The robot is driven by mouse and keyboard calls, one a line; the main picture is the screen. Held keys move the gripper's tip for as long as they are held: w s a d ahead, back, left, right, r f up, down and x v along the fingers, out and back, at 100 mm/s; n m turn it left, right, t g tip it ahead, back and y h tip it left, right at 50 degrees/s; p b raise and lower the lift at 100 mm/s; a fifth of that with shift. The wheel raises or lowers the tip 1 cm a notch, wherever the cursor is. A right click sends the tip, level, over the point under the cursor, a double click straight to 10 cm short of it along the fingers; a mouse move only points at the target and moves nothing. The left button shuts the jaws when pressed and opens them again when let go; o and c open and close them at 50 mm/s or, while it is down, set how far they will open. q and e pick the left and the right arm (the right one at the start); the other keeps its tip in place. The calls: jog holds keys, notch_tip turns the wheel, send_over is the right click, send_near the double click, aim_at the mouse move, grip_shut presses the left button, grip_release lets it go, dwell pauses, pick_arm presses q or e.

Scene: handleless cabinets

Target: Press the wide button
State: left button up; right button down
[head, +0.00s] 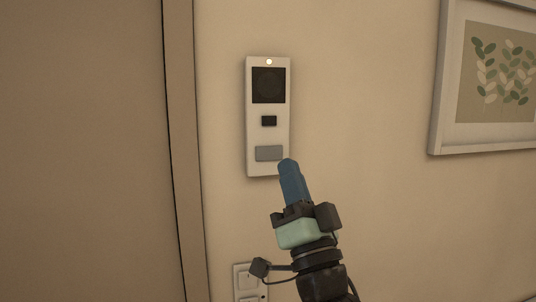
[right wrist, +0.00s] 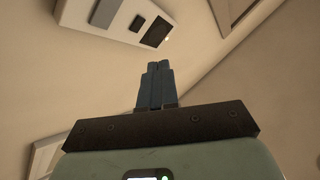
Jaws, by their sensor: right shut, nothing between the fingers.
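A white wall panel (head: 283,118) hangs upright on the beige wall, with a lit dot at its top, a dark square and a small dark button (head: 269,121). The wide grey button (head: 268,153) is near its bottom end. In the right wrist view the panel (right wrist: 122,22) is at the top, with the wide button (right wrist: 104,13) to the left. My right gripper (head: 287,165) is shut and empty, its blue fingertips just right of and below the wide button. I cannot tell whether they touch the panel. The fingers also show in the right wrist view (right wrist: 158,68). My left gripper is not in view.
A brown door or cabinet front (head: 85,150) with a frame edge stands left of the panel. A white switch plate (head: 245,284) is lower on the wall, partly behind my right wrist. A framed leaf picture (head: 495,80) hangs at the right. The wall between is bare.

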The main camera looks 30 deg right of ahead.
aim_at(269, 153)
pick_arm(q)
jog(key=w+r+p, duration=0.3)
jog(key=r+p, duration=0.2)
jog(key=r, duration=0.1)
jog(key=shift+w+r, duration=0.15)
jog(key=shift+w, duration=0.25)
pick_arm(e)
jog(key=w+d, duration=0.2)
jog(key=w, duration=0.6)
jog(key=shift+w, duration=0.25)
jog(key=shift+w, duration=0.1)
dwell(1.1)
jog(key=shift+w+d, duration=0.15)
jog(key=shift+w, duration=0.15)
